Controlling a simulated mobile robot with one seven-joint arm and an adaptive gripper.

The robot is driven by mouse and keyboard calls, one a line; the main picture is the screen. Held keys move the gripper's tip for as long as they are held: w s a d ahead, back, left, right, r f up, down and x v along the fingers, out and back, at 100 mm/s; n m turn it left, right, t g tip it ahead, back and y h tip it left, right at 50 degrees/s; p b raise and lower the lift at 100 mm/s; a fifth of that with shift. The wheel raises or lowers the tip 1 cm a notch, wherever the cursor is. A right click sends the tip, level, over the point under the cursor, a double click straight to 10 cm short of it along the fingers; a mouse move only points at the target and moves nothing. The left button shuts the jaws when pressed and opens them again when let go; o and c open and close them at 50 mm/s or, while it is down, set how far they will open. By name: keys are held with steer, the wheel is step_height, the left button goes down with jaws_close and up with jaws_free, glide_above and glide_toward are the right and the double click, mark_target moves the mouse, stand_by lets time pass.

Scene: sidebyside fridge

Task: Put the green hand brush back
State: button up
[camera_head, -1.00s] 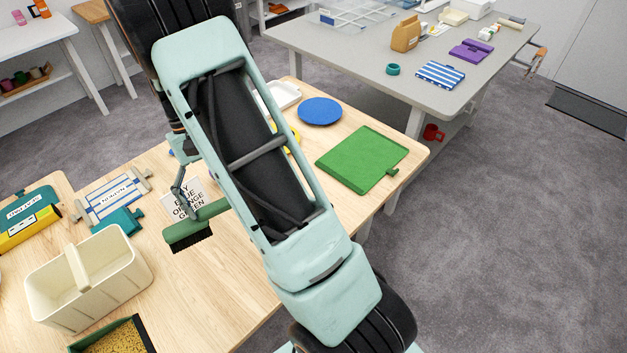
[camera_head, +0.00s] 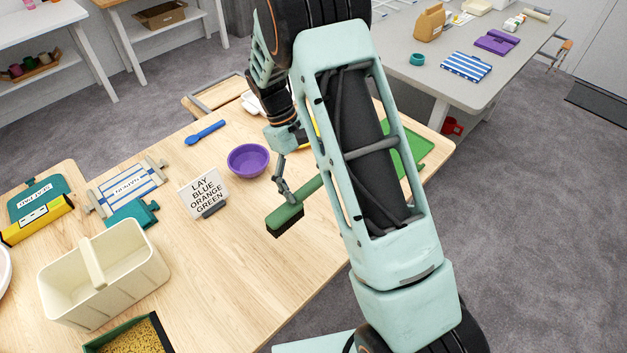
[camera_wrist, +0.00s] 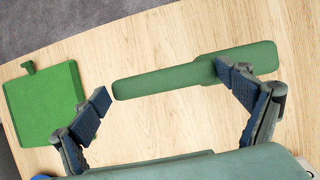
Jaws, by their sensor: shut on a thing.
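The green hand brush (camera_head: 286,215) is held above the wooden table, its dark bristles facing down. Its handle runs up to the right and goes behind my arm in the head view. My gripper (camera_head: 288,188) is shut on the brush, near the middle of the table. In the wrist view the brush (camera_wrist: 165,78) lies across between my fingers (camera_wrist: 160,86), with the right finger overlapping it. A flat green board with a small knob (camera_head: 408,152) lies at the table's right end, partly hidden by my arm. It also shows left of the brush in the wrist view (camera_wrist: 45,103).
A cream caddy (camera_head: 120,285) and a green-edged bin of yellow grains (camera_head: 95,347) are at the lower left. The table's front middle is clear.

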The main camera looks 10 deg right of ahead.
stand_by(0.4)
steer(key=shift+f+b, duration=2.7)
steer(key=shift+f, duration=1.85)
steer(key=o, duration=1.1)
steer(key=shift+r, duration=0.15)
steer(key=v, duration=1.2)
